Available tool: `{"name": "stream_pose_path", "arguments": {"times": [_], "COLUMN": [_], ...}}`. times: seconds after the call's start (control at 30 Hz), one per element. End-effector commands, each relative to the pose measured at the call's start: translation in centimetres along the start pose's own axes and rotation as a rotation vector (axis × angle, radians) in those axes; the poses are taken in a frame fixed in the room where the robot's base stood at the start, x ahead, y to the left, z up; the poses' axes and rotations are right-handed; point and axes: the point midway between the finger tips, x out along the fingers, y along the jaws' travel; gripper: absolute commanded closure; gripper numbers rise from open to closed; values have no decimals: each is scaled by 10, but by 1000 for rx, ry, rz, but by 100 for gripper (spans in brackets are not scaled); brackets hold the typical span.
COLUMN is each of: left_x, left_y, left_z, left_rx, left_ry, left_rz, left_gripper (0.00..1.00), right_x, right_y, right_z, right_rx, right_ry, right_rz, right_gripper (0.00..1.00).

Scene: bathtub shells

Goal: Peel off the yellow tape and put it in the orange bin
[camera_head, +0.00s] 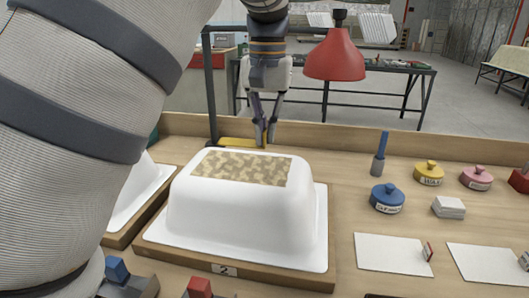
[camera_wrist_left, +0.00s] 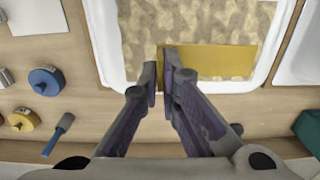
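A white bathtub shell (camera_head: 240,215) sits upside down on a wooden base marked 2, with a mottled tan patch (camera_head: 240,167) on top. The yellow tape (camera_head: 236,142) shows along the far side of the shell. In the left wrist view the tape (camera_wrist_left: 222,62) is a flat strip over the edge of the patch (camera_wrist_left: 190,24). My left gripper (camera_head: 265,138) points down behind the shell. In the left wrist view its fingertips (camera_wrist_left: 161,82) are close together at one end of the tape, with yellow between them. I see no orange bin and no right gripper.
Blue (camera_head: 386,198), yellow (camera_head: 429,173) and pink (camera_head: 476,178) lidded pots stand right of the shell, near a blue-handled tool (camera_head: 379,155) and white cards (camera_head: 392,254). A red lamp (camera_head: 335,56) hangs behind. A large grey arm link of mine blocks the left.

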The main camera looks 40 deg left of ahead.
Motion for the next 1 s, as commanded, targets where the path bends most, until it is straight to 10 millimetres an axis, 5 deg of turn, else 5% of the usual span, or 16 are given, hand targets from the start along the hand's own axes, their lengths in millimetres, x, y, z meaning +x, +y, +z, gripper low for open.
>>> {"name": "stream_pose_path", "arguments": {"times": [0.3,1.0], "left_x": [-52,-89], "left_y": [-1,-2], "left_z": [-1,0], "left_rx": [1,-1], "left_ry": [-2,-2], "left_rz": [0,0], "left_gripper": [100,100], "right_x": [4,-1], "right_y": [0,0], "right_z": [3,0], "right_rx": [0,0], "right_ry": [-13,2], "right_rz": [1,0], "right_gripper": [100,100]}}
